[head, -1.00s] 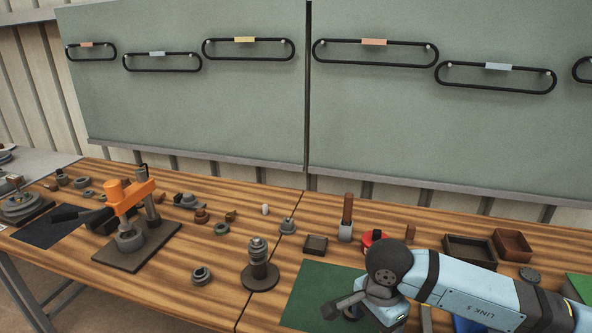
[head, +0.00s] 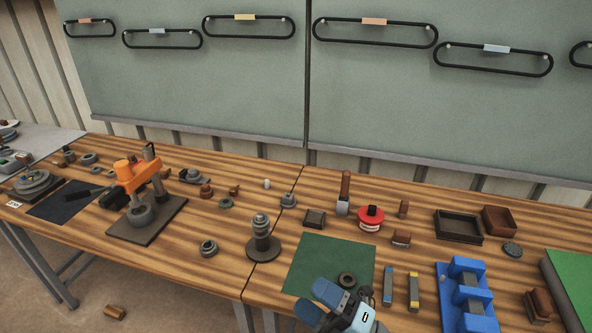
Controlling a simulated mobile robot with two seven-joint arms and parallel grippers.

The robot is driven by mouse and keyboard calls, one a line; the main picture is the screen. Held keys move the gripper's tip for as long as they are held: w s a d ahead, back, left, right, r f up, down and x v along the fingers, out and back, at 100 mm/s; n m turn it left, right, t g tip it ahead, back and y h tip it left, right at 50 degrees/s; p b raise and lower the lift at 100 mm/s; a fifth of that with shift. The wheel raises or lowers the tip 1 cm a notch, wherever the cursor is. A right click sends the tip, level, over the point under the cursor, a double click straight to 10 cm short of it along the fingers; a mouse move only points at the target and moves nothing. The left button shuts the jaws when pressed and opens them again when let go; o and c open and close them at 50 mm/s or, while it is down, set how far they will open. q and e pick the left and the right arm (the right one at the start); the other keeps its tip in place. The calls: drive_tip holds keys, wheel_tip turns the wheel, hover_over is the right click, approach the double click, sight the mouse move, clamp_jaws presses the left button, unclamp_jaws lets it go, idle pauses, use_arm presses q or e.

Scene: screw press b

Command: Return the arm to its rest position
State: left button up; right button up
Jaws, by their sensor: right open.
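My right gripper (head: 322,301) is at the bottom of the head view, near the front edge of the bench. Its two blue fingers point left and are spread apart, with nothing seen between them. It is just in front of the green mat (head: 325,262). A dark ring (head: 347,280) lies on the mat's front right part, beside the gripper and apart from it as far as I can tell. The orange-headed screw press (head: 135,175) stands on its dark base plate at the left. My left gripper is not in view.
A round stacked post (head: 262,240) stands left of the mat. A red round tin (head: 370,217), a blue block fixture (head: 467,296) and dark trays (head: 458,228) are to the right. Several small parts lie across the bench. A brown piece (head: 115,312) lies on the floor.

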drive_tip(key=s+d+f+m+t+h+p, duration=0.2)
drive_tip(key=d+f+m+t+h, duration=0.3)
drive_tip(key=d+f+m+h, duration=1.05)
drive_tip(key=s+f+m+g+h+p, duration=0.1)
drive_tip(key=s+f+m+g, duration=0.4)
drive_tip(key=s+m, duration=0.4)
drive_tip(key=shift+s+d+f+m, duration=0.25)
drive_tip(key=shift+d+f+m, duration=0.25)
drive_tip(key=shift+m, duration=0.35)
drive_tip(key=shift+o, duration=0.4)
